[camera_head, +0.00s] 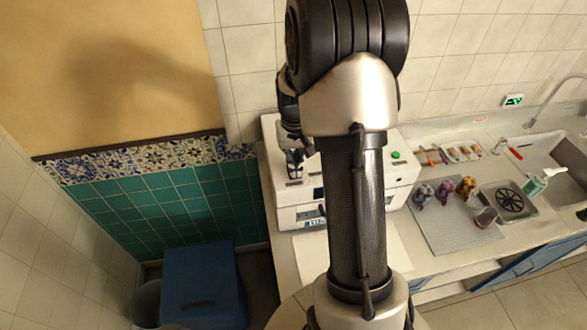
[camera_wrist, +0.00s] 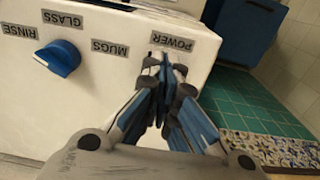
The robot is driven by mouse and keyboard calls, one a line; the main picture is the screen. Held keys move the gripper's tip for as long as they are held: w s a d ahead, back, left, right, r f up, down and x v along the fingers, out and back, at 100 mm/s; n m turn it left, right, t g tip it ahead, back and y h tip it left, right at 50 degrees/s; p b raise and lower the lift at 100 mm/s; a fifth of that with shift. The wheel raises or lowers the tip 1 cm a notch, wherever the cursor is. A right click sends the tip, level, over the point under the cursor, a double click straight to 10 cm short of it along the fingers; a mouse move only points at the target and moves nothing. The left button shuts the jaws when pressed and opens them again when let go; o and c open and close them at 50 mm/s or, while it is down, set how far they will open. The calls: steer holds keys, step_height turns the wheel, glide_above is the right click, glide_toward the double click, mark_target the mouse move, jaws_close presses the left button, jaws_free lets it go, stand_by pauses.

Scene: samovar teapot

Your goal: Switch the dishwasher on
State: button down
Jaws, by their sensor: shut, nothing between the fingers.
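The dishwasher (camera_head: 402,173) is a white box on the counter, partly hidden behind my arm in the head view. A small green round spot shows on its right side. In the wrist view, its white panel (camera_wrist: 100,75) carries the labels RINSE, GLASS, MUGS and POWER, and a blue knob (camera_wrist: 58,58) below GLASS. My gripper (camera_wrist: 165,66) is shut and empty, its fingertips right by the POWER label (camera_wrist: 172,42). They cover the panel there, so I cannot see a power switch or tell whether they touch it. My gripper (camera_head: 294,165) also shows at the dishwasher's left part.
On the counter to the right are a grey mat (camera_head: 450,236) with several colourful figures, a dark cup (camera_head: 486,217), a bottle (camera_head: 535,186) and a sink (camera_head: 553,160). A blue bin (camera_head: 203,285) stands on the floor at left. A tiled wall rises behind.

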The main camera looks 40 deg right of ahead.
steer(key=shift+f, duration=0.35)
steer(key=shift+r, duration=0.1)
steer(key=shift+r+p, duration=2.35)
steer(key=shift+r, duration=1.1)
